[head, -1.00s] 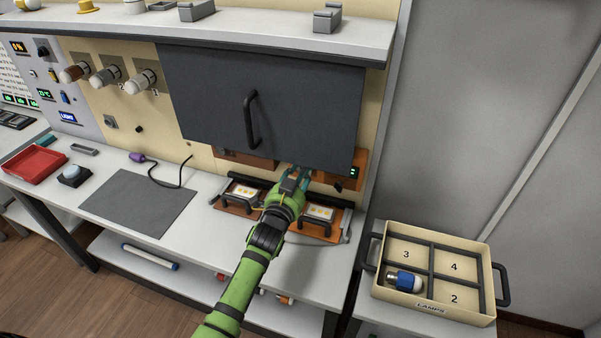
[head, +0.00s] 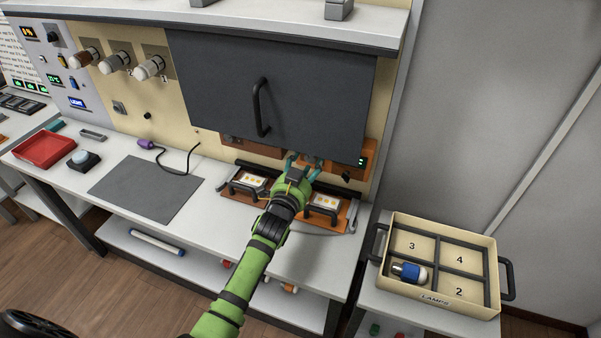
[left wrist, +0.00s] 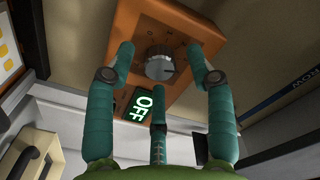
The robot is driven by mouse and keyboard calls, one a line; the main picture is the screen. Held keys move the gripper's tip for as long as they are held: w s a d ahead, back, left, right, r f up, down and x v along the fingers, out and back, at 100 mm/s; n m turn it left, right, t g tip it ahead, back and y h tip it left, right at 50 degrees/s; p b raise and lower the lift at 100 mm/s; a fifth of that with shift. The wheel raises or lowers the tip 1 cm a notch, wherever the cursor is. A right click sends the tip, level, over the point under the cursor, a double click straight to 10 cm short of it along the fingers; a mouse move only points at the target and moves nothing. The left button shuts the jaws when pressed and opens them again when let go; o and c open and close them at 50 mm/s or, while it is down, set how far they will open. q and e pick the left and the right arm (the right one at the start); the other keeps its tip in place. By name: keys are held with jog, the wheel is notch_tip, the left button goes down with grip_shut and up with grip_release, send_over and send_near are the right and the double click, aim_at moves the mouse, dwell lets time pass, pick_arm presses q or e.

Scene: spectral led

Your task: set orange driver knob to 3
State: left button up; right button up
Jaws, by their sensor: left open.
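In the left wrist view, an orange driver panel (left wrist: 195,25) carries a round silver-grey knob (left wrist: 159,64) with a pale pointer line and scale marks. The display (left wrist: 141,103) beside it reads OFF. My left gripper (left wrist: 160,52) is open, with two teal fingers on either side of the knob and a third below it. I see no clear contact with the knob. In the head view my left gripper (head: 303,166) is under the dark hood, in front of the orange panel (head: 331,166), and hides part of it. My right gripper is not in view.
The dark hood (head: 220,85) with a black handle hangs above my gripper. Fixtures with yellow-dotted plates (head: 324,203) stand on the bench below. The lamp tray (head: 430,302) is at right with a blue-and-white lamp. The grey mat (head: 148,190) is bare.

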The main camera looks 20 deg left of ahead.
pick_arm(q)
jog(key=s, duration=1.1)
jog(key=shift+s+a, duration=0.3)
